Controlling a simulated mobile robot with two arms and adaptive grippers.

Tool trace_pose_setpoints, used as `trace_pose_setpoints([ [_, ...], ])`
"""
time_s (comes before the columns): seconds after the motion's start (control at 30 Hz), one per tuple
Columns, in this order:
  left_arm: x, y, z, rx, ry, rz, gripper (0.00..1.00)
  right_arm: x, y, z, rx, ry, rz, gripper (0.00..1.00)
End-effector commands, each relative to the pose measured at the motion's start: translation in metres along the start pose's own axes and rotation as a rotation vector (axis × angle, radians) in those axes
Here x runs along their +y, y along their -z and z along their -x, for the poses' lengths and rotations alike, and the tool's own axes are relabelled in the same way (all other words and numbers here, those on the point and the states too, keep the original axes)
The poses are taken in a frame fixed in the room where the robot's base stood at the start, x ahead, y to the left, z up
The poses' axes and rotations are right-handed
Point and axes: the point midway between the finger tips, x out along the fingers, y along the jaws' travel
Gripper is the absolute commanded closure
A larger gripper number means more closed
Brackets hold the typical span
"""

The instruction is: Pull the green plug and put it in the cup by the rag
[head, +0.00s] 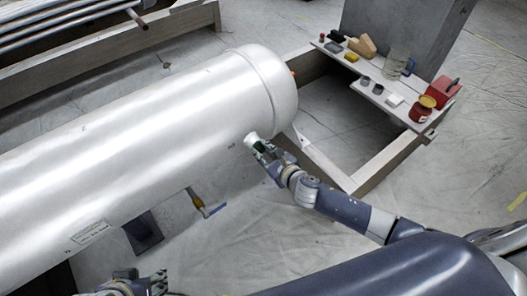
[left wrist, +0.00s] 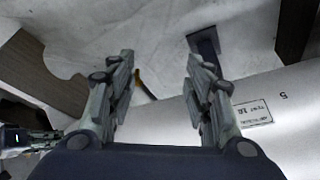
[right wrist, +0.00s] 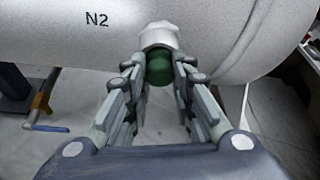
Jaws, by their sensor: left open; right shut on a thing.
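The green plug (right wrist: 160,67) sits at the mouth of a white stub (right wrist: 161,37) on the tank's side; I cannot tell how deep it is in. My right gripper (right wrist: 158,72) is shut on the plug; in the head view, the plug (head: 259,147) shows small and dark green between the fingers. Two small grey cups (head: 365,81) (head: 377,89) stand on the bench board. A small white folded thing, perhaps the rag (head: 394,100), lies beside the nearer cup. My left gripper (left wrist: 160,65) is open and empty, low at the front left in the head view (head: 150,284).
The big white tank (head: 150,130) fills the left. The bench (head: 408,112) also bears a red jar (head: 421,110), a red box (head: 440,90), a jug (head: 397,63), a yellow block (head: 351,57) and a tan block (head: 363,46). A yellow-and-blue valve handle (head: 205,206) hangs under the tank.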

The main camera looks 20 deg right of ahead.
Motion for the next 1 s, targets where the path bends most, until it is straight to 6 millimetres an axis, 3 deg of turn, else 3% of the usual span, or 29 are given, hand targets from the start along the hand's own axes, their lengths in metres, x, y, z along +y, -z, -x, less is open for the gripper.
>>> trace_pose_setpoints([
  [1.0,-0.002,-0.022,0.006,-0.094,0.003,0.004,0.53,0.0,0.013,0.029,0.003,0.0,0.0,1.0],
])
